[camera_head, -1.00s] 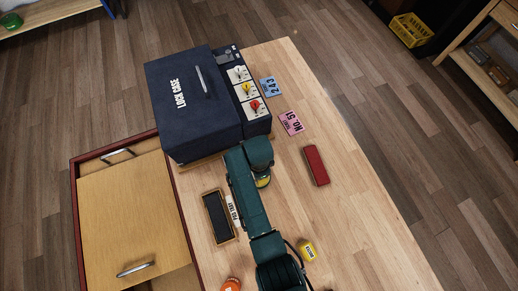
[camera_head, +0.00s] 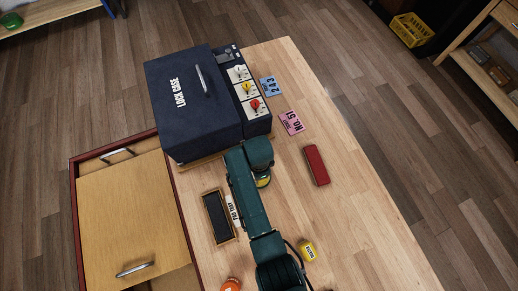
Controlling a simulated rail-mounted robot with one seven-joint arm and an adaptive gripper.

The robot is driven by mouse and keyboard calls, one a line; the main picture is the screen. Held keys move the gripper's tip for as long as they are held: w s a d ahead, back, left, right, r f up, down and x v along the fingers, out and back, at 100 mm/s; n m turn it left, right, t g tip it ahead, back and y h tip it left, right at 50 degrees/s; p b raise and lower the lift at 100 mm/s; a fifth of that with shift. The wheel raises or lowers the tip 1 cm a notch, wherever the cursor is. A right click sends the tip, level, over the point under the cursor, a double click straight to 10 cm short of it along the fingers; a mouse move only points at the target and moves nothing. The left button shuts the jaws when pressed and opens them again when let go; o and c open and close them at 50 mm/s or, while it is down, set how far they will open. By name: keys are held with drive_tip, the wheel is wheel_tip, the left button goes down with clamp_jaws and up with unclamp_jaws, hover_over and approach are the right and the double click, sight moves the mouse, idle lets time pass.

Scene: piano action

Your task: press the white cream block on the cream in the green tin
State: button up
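My teal arm reaches over the wooden table from the bottom of the head view. Its far end hides my gripper, so its fingers and anything in them cannot be seen. A small round thing with a yellow band (camera_head: 263,181) shows partly under the arm's end. I cannot tell whether it is the green tin. I cannot make out the white cream block or the cream.
The dark blue lock case (camera_head: 190,105) stands at the back left. A dark pad tray (camera_head: 218,217) lies left of the arm. A red block (camera_head: 316,165), a yellow jar (camera_head: 307,251) and a pink card (camera_head: 291,122) lie right.

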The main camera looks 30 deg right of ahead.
drive_tip(key=shift+f, duration=0.4)
idle(1.3)
wheel_tip(320, 180, up, 7)
drive_tip(key=p, duration=0.7)
drive_tip(key=shift+r, duration=0.15)
idle(0.6)
